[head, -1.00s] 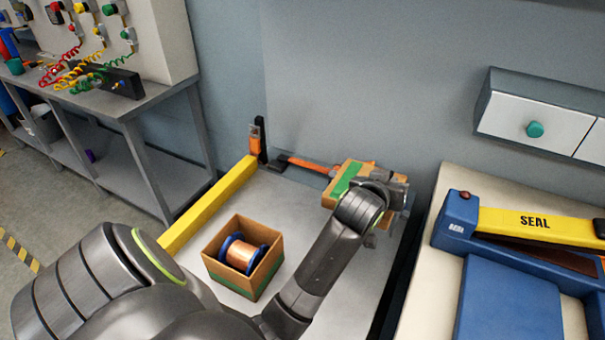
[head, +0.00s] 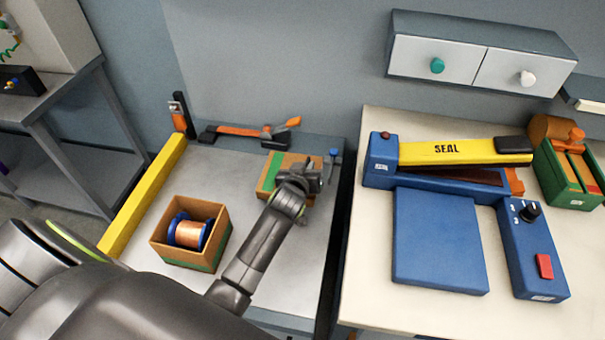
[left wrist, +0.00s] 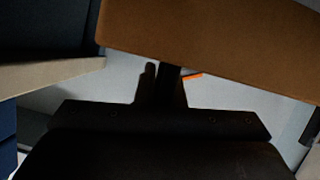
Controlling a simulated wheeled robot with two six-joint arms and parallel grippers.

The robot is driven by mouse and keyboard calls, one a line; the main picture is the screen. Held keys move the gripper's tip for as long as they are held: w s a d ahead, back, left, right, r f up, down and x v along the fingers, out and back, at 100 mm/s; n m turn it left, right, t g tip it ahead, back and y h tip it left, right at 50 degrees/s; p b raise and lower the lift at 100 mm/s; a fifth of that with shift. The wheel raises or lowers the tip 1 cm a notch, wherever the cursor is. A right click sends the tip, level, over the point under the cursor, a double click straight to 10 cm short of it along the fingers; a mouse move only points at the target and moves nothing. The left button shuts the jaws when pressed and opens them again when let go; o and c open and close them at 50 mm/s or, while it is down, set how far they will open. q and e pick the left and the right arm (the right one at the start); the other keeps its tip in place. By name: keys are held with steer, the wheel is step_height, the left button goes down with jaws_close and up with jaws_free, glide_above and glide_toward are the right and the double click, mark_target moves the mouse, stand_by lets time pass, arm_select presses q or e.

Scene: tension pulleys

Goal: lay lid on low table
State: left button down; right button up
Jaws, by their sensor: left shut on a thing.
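The lid (head: 269,172), brown cardboard with a green stripe, is at the back right of the low grey table (head: 225,165). My left gripper (head: 305,180) is shut on its right side. I cannot tell whether the lid touches the table top. In the left wrist view the lid's brown face (left wrist: 220,40) fills the top, and the gripper's dark fingers (left wrist: 165,85) meet its edge. The open box (head: 216,250) stands at the table's front left with a copper wire spool (head: 188,233) inside. My right gripper is not in view.
A yellow bar (head: 145,195) runs along the table's left edge. An orange-handled clamp (head: 245,132) lies at the back, behind the lid. A blue sealer (head: 435,240) stands on the bench at right, across a dark gap. The table middle is clear.

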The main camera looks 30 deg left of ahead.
arm_select(q)
steer(key=shift+f+b, duration=0.3)
steer(key=shift+f, duration=1.8)
steer(key=c, duration=1.5)
jaws_free()
steer(key=shift+c, duration=0.2)
steer(key=p+v, duration=0.1)
steer(key=v, duration=1.1)
